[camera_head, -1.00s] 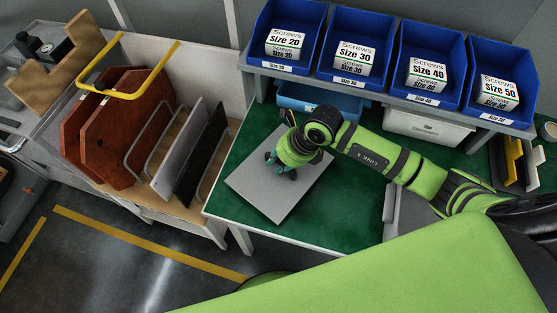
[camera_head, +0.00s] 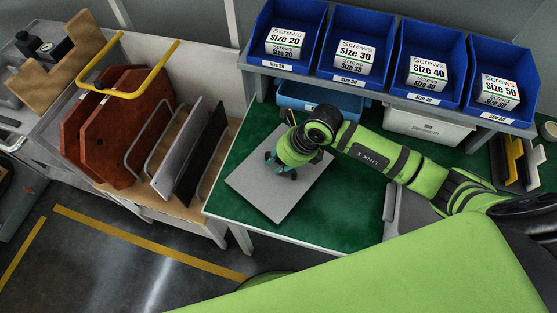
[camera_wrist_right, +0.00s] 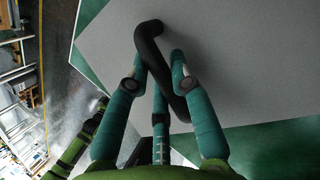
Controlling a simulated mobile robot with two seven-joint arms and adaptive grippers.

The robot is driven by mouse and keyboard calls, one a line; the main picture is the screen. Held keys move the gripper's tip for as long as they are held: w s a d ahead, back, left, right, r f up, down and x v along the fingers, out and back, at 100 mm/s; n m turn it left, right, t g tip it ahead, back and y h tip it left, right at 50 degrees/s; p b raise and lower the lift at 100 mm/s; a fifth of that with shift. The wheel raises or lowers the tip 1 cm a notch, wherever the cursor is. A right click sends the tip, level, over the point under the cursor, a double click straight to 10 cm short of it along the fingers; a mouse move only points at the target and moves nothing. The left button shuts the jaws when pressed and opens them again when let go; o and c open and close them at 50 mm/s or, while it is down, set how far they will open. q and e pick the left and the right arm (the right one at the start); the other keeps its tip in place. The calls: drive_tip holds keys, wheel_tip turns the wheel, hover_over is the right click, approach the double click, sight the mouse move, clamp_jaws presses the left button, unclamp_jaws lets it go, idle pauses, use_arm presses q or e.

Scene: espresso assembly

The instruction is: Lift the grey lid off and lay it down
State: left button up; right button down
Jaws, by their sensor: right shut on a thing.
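The grey lid (camera_head: 266,203) is a flat square plate over the green table, in the middle of the head view. Its plain surface fills the top of the right wrist view (camera_wrist_right: 240,60). A black curved handle (camera_wrist_right: 150,45) stands on the lid. My right gripper (camera_head: 281,172) is over the lid's middle, and its teal fingers (camera_wrist_right: 160,75) are closed around the handle. I cannot tell whether the lid rests on something or hangs just above the table. What is under the lid is hidden. My left gripper is not in view.
The green table (camera_head: 345,215) has free room right of the lid. Blue screw bins (camera_head: 337,85) stand on a shelf behind. A blue tray (camera_head: 318,101) and a white bin (camera_head: 425,128) sit below it. A rack with brown plates (camera_head: 125,140) stands left.

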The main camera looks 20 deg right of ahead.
drive_tip(key=shift+f+b, duration=0.7)
drive_tip(key=shift+f, duration=0.1)
drive_tip(key=c, duration=1)
unclamp_jaws()
drive_tip(key=v, duration=1.2)
drive_tip(key=shift+s, duration=0.15)
